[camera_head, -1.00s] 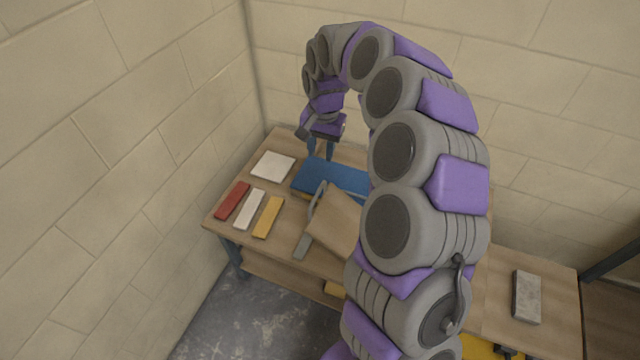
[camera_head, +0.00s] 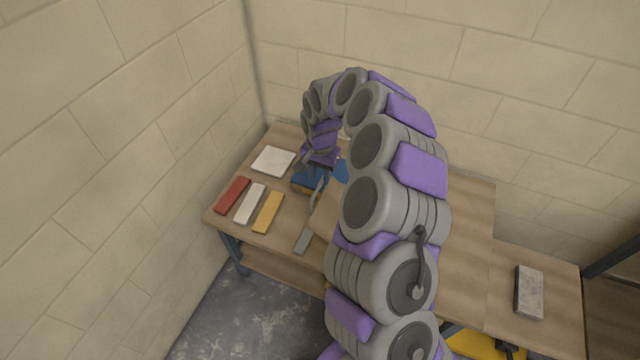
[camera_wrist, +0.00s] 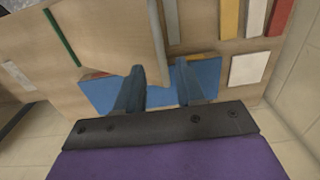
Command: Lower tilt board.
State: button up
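The tilt board appears to be the tan panel (camera_wrist: 115,38) in the wrist view, sloping above the bench with its near edge by the blue slab. In the head view only a strip of this panel (camera_head: 323,224) shows beside my arm. The blue slab (camera_wrist: 100,93) lies under my fingers; part of it shows in the head view (camera_head: 306,181). I cannot tell whether the fingers touch either one.
Red (camera_head: 232,195), white (camera_head: 249,204) and yellow (camera_head: 268,212) bars lie left on the bench, with a white square slab (camera_head: 273,161) behind. A grey bar (camera_head: 304,240) lies near the front edge. A grey block (camera_head: 528,292) sits far right. Walls close the left and back.

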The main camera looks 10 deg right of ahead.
aim_at(318, 187)
jog(key=f, duration=0.2)
jog(key=a+f, duration=0.1)
jog(key=shift+f, duration=0.4)
jog(key=shift+d, duration=0.55)
jog(key=shift+a, duration=0.4)
jog(key=c, duration=0.5)
grip_shut()
jog(key=shift+d, duration=0.1)
